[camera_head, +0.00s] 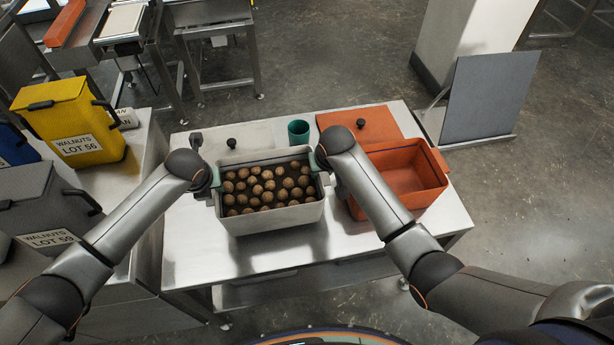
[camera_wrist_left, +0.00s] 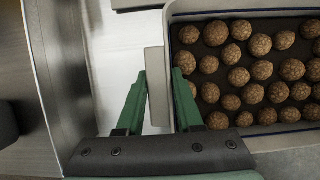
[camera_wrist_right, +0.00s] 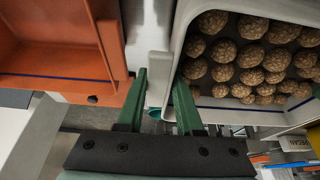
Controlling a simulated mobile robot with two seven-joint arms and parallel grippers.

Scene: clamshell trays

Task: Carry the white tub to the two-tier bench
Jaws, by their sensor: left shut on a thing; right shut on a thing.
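The white tub (camera_head: 272,219) is open and full of round brown walnuts, in the middle of the head view over a steel table (camera_head: 190,262). My left gripper (camera_head: 214,178) is shut on the lug at its left end; the left wrist view shows the lug (camera_wrist_left: 157,88) between the green fingers. My right gripper (camera_head: 319,160) is shut on the lug at its right end, which shows in the right wrist view (camera_wrist_right: 158,82). The tub looks level. I cannot tell whether its base touches the table. The table has a lower shelf (camera_head: 285,287).
An empty orange tub (camera_head: 405,205) stands close right of the white tub. Behind are an orange lid (camera_head: 365,125), a green cup (camera_head: 298,131) and a pale lid (camera_head: 255,138). Yellow (camera_head: 75,110) and grey (camera_head: 45,200) walnut bins stand at left. A grey panel (camera_head: 488,95) stands at right.

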